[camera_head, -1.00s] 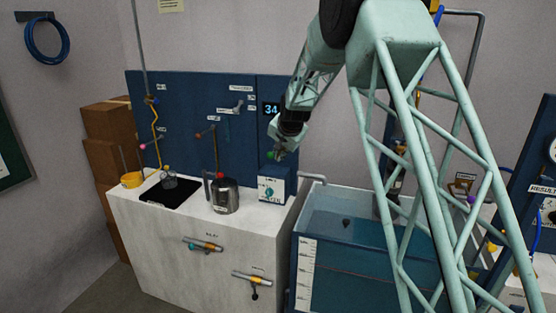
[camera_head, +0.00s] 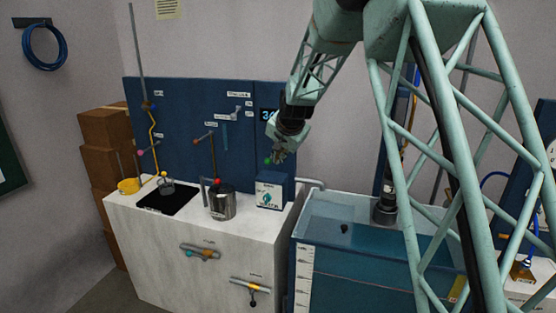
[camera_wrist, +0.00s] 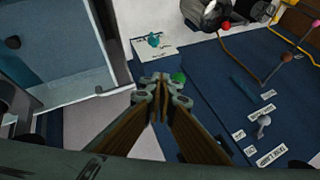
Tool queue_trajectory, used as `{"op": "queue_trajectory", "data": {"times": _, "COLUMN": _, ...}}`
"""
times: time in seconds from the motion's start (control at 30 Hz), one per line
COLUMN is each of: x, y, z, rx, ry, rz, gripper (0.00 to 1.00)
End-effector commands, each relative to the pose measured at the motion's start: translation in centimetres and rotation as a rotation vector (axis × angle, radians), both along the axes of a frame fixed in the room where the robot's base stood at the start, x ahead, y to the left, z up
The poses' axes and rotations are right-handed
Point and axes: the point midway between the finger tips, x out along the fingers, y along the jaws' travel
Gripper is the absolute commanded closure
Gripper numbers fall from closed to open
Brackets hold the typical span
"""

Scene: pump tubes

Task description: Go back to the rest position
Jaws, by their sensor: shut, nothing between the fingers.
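My gripper (camera_head: 277,158) hangs in the air in front of the blue back panel (camera_head: 185,120), above the small white box with a teal knob (camera_head: 267,197). Its fingers are shut with nothing between them. In the wrist view my gripper (camera_wrist: 162,84) shows its fingertips together, with the green ball end (camera_wrist: 178,78) close beside them. I cannot tell whether they touch. The teal knob (camera_wrist: 154,40) on its white plate lies farther off, apart from the fingers.
A metal jug (camera_head: 222,203) stands on the white bench (camera_head: 190,245), left of the box. A blue water tank (camera_head: 370,265) stands right of the bench, under my arm. Levers with coloured ends stick out from the panel and the bench front. Open air lies above the tank.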

Motion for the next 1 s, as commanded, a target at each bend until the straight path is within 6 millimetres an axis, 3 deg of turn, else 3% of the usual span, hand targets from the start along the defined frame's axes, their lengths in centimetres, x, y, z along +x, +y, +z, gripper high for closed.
{"op": "queue_trajectory", "data": {"times": 0.63, "x": -0.6, "y": -0.3, "z": 0.7, "rx": -0.004, "ry": 0.000, "rz": 0.004, "gripper": 1.00}}
{"op": "queue_trajectory", "data": {"times": 0.87, "x": -3.0, "y": -1.5, "z": 2.6, "rx": -0.024, "ry": 0.008, "rz": 0.021, "gripper": 1.00}}
{"op": "queue_trajectory", "data": {"times": 1.0, "x": -5.3, "y": -2.5, "z": 4.2, "rx": -0.043, "ry": 0.018, "rz": 0.039, "gripper": 1.00}}
